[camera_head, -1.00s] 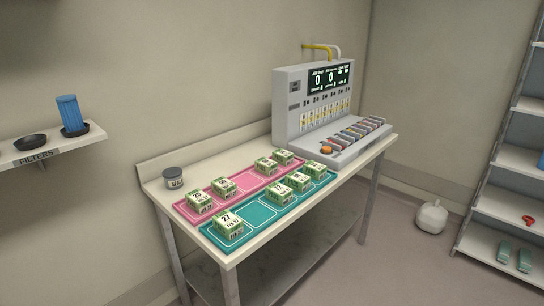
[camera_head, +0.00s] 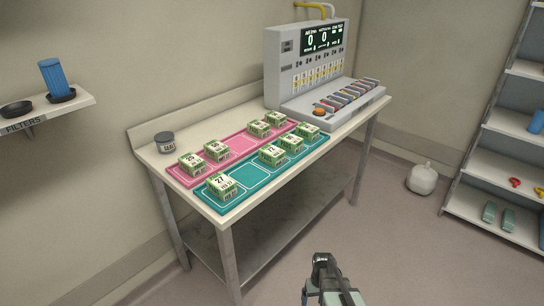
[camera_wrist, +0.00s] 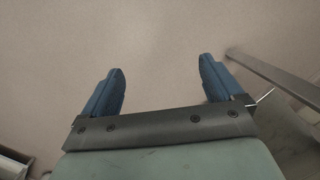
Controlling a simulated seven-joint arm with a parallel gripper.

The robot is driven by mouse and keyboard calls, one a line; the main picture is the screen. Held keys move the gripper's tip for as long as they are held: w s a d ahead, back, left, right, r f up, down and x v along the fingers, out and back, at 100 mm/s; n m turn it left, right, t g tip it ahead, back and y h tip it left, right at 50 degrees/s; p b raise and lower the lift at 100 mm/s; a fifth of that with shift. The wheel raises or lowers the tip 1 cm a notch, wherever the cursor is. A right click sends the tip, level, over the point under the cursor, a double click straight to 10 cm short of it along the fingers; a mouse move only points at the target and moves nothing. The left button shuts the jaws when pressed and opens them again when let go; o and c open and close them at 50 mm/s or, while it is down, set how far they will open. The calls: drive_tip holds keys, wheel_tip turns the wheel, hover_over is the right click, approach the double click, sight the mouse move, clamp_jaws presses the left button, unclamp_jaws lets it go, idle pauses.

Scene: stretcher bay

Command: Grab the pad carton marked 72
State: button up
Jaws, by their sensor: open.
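Several green and white pad cartons stand on two trays on the table. The pink tray (camera_head: 243,146) at the back holds two cartons at its left, one of them a carton (camera_head: 191,164), and two at its right. The teal tray (camera_head: 252,176) in front holds a carton (camera_head: 222,186) that seems to read 27 at its left and several at its right, including one carton (camera_head: 271,156). I cannot make out a carton marked 72. My gripper (camera_head: 322,260) is low in front of the table, away from the cartons. In the wrist view its blue fingers (camera_wrist: 160,85) are apart and empty over floor.
A grey machine (camera_head: 312,60) with a display and a row of slots stands at the table's right end. A dark jar (camera_head: 165,142) sits at the back left. The floor before the table is clear; a shelf rack (camera_head: 497,160) stands at right.

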drive_tip(key=w+d+r+t, duration=0.35)
drive_tip(key=w+r, duration=0.65)
drive_tip(key=w, duration=0.4)
drive_tip(key=w+d+r+t, duration=0.2)
drive_tip(key=w+d+r, duration=0.2)
drive_tip(key=w+r, duration=0.8)
drive_tip(key=w+d+r+n+t, duration=0.15)
drive_tip(key=w+d+r, duration=0.25)
drive_tip(key=w+r, duration=0.7)
wheel_tip(320, 180, up, 26)
drive_tip(key=n+g+y, duration=0.2)
drive_tip(key=n+y, duration=0.1)
drive_tip(key=n, duration=0.4)
hover_over(272, 150)
drive_tip(key=s+d, duration=0.3)
drive_tip(key=d, duration=0.1)
drive_tip(key=x, duration=0.7)
drive_tip(key=shift+w+a+f, duration=0.15)
drive_tip(key=shift+w+f, duration=0.05)
drive_tip(key=shift+w, duration=0.05)
drive_tip(key=shift+x, duration=2.7)
drive_tip(key=shift+s, duration=0.2)
drive_tip(key=c, duration=1.2)
